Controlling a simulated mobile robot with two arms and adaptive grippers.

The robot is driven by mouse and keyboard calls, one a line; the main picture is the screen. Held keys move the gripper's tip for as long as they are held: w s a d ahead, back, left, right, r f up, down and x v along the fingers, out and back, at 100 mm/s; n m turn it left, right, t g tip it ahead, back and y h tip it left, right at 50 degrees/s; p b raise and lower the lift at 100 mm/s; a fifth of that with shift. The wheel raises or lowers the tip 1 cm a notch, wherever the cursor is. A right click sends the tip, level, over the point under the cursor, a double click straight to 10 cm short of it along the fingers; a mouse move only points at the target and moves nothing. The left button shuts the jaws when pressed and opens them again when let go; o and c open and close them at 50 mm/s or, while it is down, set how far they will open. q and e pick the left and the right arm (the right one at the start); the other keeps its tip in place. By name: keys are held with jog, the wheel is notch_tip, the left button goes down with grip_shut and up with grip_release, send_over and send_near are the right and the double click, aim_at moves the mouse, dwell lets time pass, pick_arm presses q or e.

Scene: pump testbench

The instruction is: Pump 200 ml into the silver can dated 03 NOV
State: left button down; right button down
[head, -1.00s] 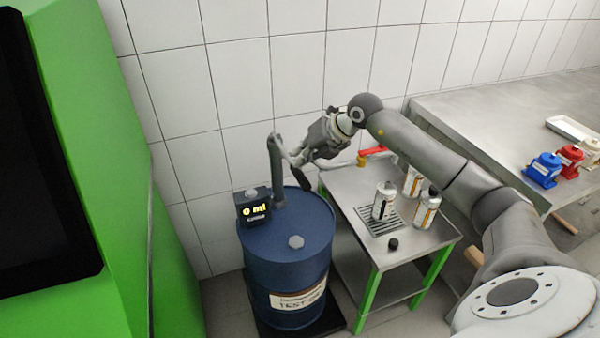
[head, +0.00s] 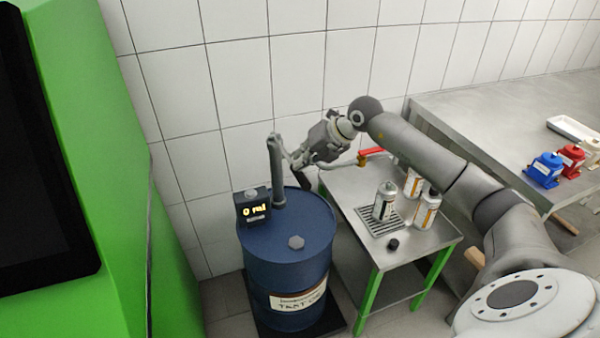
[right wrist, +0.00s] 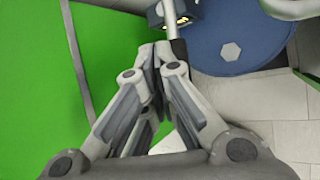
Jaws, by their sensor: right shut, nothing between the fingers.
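The blue drum (head: 285,255) carries a grey pump column (head: 277,170) and a display (head: 253,208) reading 0 ml. My right gripper (head: 298,158) is shut and empty beside the pump's lever. In the right wrist view, its closed fingertips (right wrist: 160,52) lie close against the left side of the lever (right wrist: 177,40); I cannot tell whether they touch. A silver-topped can (head: 385,201) stands upright on the drip grate of the small steel table. Two more cans, one behind (head: 413,182) and one at the right (head: 428,208), stand near it. Their dates are too small to read. My left gripper is out of view.
The small table (head: 365,180) also holds a black cap (head: 393,244), with a red-handled yellow tap (head: 372,154) behind. A steel bench (head: 470,110) at the right bears blue and red containers and a tray. A green cabinet (head: 110,150) stands at the left.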

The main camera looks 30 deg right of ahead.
notch_tip(320, 180, down, 9)
jog(key=s+b, duration=0.1)
jog(key=b, duration=0.5)
jog(key=shift+f, duration=0.15)
dwell(6.8)
